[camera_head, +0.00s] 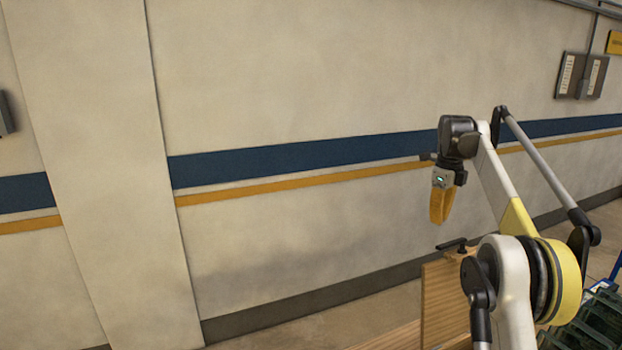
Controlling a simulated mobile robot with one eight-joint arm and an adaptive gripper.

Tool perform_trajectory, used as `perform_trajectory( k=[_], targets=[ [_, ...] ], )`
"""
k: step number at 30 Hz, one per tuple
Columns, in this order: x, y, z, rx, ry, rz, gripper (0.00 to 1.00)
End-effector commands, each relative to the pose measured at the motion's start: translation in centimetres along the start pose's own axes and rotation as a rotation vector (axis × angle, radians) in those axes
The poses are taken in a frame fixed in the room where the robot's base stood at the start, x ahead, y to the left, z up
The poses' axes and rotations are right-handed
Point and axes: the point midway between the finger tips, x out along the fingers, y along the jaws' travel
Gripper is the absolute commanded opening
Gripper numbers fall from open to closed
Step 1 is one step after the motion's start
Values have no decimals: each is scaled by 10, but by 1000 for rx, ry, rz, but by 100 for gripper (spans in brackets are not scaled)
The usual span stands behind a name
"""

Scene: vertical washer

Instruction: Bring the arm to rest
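My arm rises from the lower right and folds over at the top. My gripper (438,222) hangs from its end with yellow fingers pointing down, in front of the wall. The fingers overlap in this view, so I cannot tell if they are open or shut. I see nothing held in them.
The wooden panel has a black handle-like part (452,244) on its top edge. Dark green crates (602,322) stand at the lower right. A pale wall (300,70) with a blue and an orange stripe fills the back. The space left of the gripper is clear.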

Motion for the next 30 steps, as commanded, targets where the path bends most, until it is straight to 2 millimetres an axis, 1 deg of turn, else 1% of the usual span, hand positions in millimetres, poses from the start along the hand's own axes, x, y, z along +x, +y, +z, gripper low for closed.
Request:
perform_trajectory(
  k=[1,4,8,9,11,12,14,15,17,18,20,21,23,24,26,27,30],
  targets=[
    [20,16,1,-102,-14,-18,0],
    [30,46,0,-327,-39,-65,0],
    [50,92,-9,-616,-60,-130,0],
    [58,108,-14,-704,-63,-152,0],
    [73,133,-22,-837,-66,-186,0],
    [84,150,-30,-926,-66,-210,0],
    [104,176,-41,-1058,-64,-246,0],
    [118,193,-49,-1145,-60,-272,0],
    [142,220,-63,-1276,-51,-311,0],
    [160,239,-73,-1363,-44,-337,0],
    [189,266,-89,-1492,-28,-378,0],
    [210,284,-100,-1578,-16,-406,0],
    [244,310,-117,-1707,6,-449,0],
    [268,328,-129,-1790,23,-478,0],
    [305,353,-146,-1914,53,-521,0],
    [330,368,-157,-1992,74,-549,0],
    [384,399,-180,-2156,127,-609,0]
  ],
)
